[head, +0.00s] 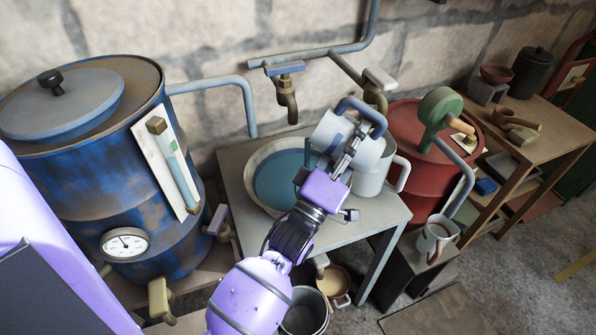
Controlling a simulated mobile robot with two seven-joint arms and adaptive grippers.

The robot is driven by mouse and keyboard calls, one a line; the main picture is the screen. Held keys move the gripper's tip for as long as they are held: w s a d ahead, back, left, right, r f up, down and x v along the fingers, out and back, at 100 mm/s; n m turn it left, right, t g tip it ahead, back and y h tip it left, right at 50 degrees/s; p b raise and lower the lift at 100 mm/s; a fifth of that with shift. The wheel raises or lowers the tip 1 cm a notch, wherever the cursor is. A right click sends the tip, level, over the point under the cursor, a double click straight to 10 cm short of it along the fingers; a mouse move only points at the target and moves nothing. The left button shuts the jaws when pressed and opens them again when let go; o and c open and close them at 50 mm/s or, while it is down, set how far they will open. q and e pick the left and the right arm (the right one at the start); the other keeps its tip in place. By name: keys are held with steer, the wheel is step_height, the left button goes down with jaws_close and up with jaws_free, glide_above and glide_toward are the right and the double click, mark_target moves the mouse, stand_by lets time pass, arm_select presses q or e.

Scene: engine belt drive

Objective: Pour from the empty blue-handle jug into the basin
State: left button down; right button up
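The blue-handle jug (329,131), pale grey with a thick blue handle (372,112), is off the table at the right side of the basin, and looks tilted. My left gripper (354,146) is at the handle side and appears shut on the jug; its fingers partly cover it. The jug's mouth and inside are not clear to see. The basin (254,160) is a round pale bowl with blue-green liquid (280,182), standing on the grey table (330,232). The jug and gripper hide its right edge. My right gripper is not in view.
A second pale jug (370,184) stands close below the held one. Brass taps (287,100) hang above the basin and near the jug. A blue drum (150,240) stands left, a red drum (416,150) right. A bucket and a pot (335,281) are below.

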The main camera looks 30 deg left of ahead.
arm_select(q)
steer(key=shift+a+n+y, duration=0.1)
steer(key=shift+n+y, duration=0.3)
steer(key=shift+n, duration=0.3)
steer(key=shift+a+n, duration=0.25)
steer(key=shift+n, duration=0.05)
steer(key=shift+s+a+f+n+y, duration=0.1)
steer(key=shift+a+n+y, duration=0.2)
steer(key=shift+y, duration=0.1)
steer(key=shift+s+a+n+y, duration=0.1)
steer(key=shift+a+n+y, duration=0.5)
steer(key=shift+n, duration=0.3)
steer(key=shift+a+f+n+y, duration=0.15)
steer(key=shift+n+y, duration=0.25)
steer(key=shift+n, duration=0.3)
